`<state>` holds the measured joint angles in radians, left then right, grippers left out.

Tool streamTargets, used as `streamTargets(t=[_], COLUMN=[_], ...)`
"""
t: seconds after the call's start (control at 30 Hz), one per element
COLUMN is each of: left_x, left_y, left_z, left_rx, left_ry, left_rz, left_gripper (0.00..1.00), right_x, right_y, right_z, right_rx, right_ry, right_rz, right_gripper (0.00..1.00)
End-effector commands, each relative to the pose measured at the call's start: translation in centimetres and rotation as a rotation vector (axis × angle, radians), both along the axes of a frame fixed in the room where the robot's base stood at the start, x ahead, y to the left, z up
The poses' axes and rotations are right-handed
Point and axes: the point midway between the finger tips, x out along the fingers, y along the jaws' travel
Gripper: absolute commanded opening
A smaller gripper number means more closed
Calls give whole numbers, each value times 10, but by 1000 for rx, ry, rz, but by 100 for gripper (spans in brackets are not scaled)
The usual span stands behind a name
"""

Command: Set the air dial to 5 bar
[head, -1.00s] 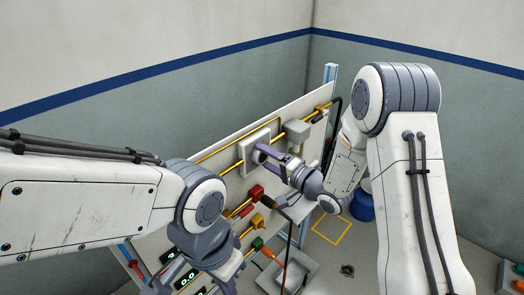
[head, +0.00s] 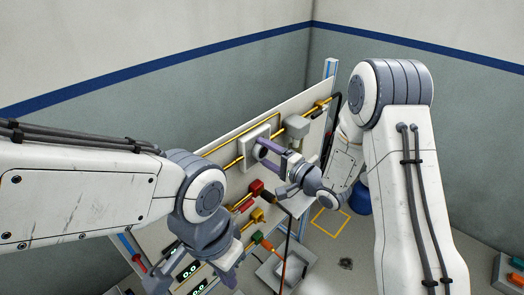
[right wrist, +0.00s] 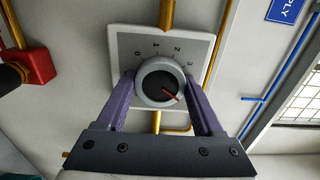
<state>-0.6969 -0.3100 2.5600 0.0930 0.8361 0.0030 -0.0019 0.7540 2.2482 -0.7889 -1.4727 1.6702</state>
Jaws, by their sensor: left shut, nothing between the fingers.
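The air dial is a round grey knob (right wrist: 160,82) with a dark face on a square pale plate (right wrist: 125,45), fixed to the white panel; the plate also shows in the head view (head: 247,146). Its red pointer (right wrist: 172,97) aims to the lower right in the right wrist view. My left gripper (head: 226,284) is shut and empty, low in front of the panel.
Yellow pipes cross the panel. A red fitting (head: 256,188) and a yellow one (head: 257,215) are below the dial. Digital displays (head: 188,271) are at the lower left. A blue sign (right wrist: 286,10) is at the upper right.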

Motion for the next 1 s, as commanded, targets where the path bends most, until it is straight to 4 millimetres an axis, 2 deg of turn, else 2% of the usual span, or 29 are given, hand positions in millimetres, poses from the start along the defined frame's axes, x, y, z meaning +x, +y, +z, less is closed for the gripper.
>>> streamTargets(t=[0.03, 0.07, 0.1, 0.47, 0.57, 0.8, 1.0], left_x=[0, 0, 0, 0, 0, 0, 0], left_y=[0, 0, 0, 0, 0, 0, 0], left_z=[0, 0, 0, -3, -9, -27, -34], left_rx=[0, 0, 0, 0, 0, 0, 0], left_ry=[0, 0, 0, 0, 0, 0, 0], left_rz=[0, 0, 0, 0, 0, -1, -2], left_gripper=[0, 0, 0, 0, 0, 0, 0], right_x=[0, 0, 0, -3, -11, -45, -66], right_y=[-1, -1, -1, -4, -13, -48, -69], right_z=[-1, -1, -1, -1, -3, -3, -2], right_rx=[0, -1, -1, -1, -1, -1, -1], right_ry=[1, 1, 1, -1, -1, 1, 0], right_rz=[-4, -4, -3, -3, -5, -9, -7], right_gripper=[84, 95, 99, 99, 99, 99, 99])
